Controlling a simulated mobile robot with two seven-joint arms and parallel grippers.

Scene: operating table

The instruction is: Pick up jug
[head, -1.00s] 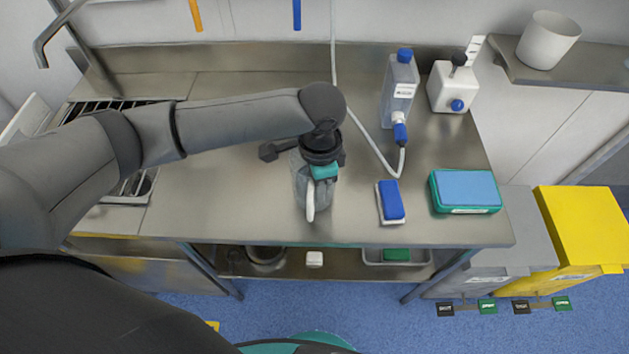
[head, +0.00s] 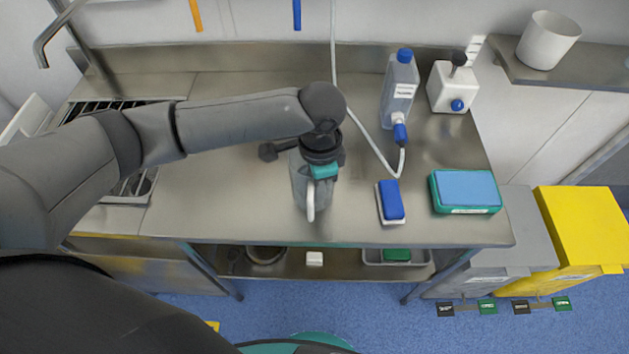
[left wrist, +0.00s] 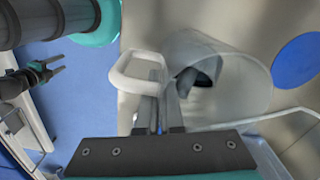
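The clear jug (head: 298,183) with its white handle (head: 311,203) stands near the front edge of the steel table in the head view. My left gripper (head: 325,172) is over it and hides its upper part. In the left wrist view the jug (left wrist: 235,85) lies right of the fingers, and its white handle loop (left wrist: 126,62) lies left of them. The left fingers (left wrist: 166,95) are close together at the handle side of the jug and look shut on it. My right gripper (left wrist: 48,68) shows small at the left edge of the wrist view, empty, with its prongs apart.
A blue-and-white sponge (head: 391,202) and a teal-and-blue box (head: 465,191) lie right of the jug. A blue-capped bottle (head: 400,90) with a hose and a white container (head: 452,88) stand behind. The table (head: 220,205) is clear left of the jug.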

